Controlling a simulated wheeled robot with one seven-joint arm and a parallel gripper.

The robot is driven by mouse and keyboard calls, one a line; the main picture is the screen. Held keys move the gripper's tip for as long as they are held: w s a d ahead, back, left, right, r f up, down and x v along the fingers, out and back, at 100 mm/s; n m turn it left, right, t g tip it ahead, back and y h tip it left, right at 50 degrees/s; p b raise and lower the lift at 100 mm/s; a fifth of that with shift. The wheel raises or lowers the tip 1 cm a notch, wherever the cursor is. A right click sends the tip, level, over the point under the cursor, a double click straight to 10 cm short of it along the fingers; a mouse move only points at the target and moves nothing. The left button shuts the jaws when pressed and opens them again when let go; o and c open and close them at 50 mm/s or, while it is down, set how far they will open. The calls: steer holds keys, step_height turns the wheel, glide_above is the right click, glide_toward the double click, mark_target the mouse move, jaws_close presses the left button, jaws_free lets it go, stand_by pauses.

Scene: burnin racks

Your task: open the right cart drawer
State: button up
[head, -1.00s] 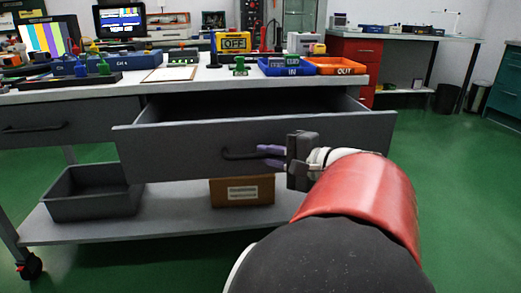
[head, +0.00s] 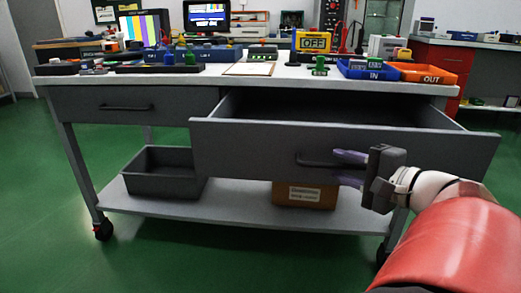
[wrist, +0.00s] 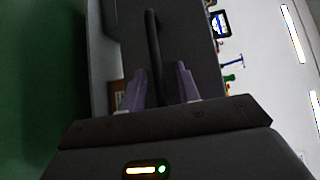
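The right cart drawer (head: 255,150) is grey and stands pulled out, with its inside (head: 330,108) showing from above. Its dark bar handle (head: 312,161) is on the front panel; it also shows in the wrist view (wrist: 153,45), running between my two fingers. My gripper (head: 345,168) is at the right end of the handle, its purple fingers spread apart. In the wrist view my gripper (wrist: 160,80) shows a gap between each finger and the handle. I cannot tell whether the fingertips still reach past the bar.
The left drawer (head: 130,106) is shut. The cart top (head: 100,80) holds a blue IN tray (head: 368,72), an orange OUT tray (head: 425,75) and other gear. A grey bin (head: 165,172) and a cardboard box (head: 303,195) sit on the lower shelf. Green floor (head: 35,200) is clear at left.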

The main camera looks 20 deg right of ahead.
steer(key=v, duration=0.7)
steer(key=shift+s, duration=0.4)
steer(key=shift+d+r, duration=0.1)
